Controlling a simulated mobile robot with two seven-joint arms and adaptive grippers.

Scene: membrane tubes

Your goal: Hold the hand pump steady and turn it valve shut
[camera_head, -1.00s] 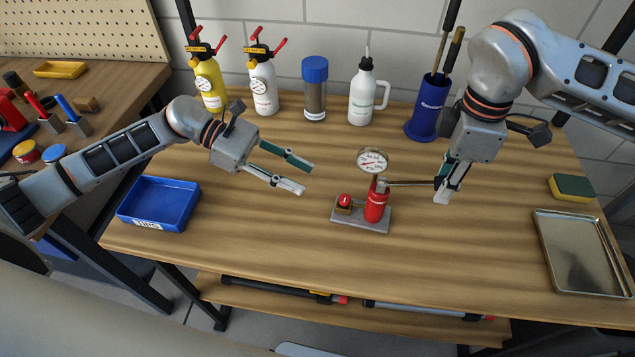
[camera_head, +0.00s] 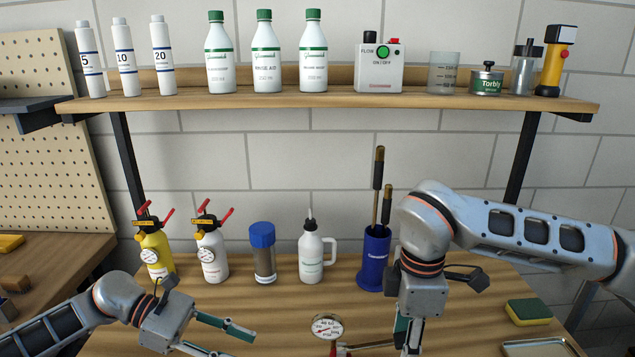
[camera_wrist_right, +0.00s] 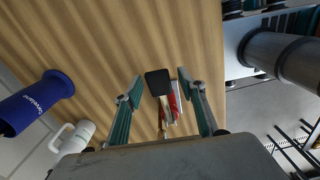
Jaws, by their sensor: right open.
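The hand pump is cut off by the bottom edge of the head view; its round gauge (camera_head: 327,327) and part of its lever (camera_head: 368,345) show. Its base and valve are out of that view. In the right wrist view the lever's black grip (camera_wrist_right: 158,82) lies between the fingers of my right gripper (camera_wrist_right: 160,79), with gaps on both sides; the red pump body (camera_wrist_right: 173,103) is partly hidden behind it. My right gripper is open. My left gripper (camera_head: 238,342) is open and empty, left of the pump, its lower finger partly cut off.
Yellow (camera_head: 156,256) and white (camera_head: 212,258) gauge bottles, a blue-capped jar (camera_head: 263,262), a white jug (camera_head: 311,255) and a blue holder with rods (camera_head: 373,262) line the table's back. A shelf (camera_head: 330,103) of bottles hangs above. A sponge (camera_head: 528,312) and metal tray (camera_head: 540,346) are at right.

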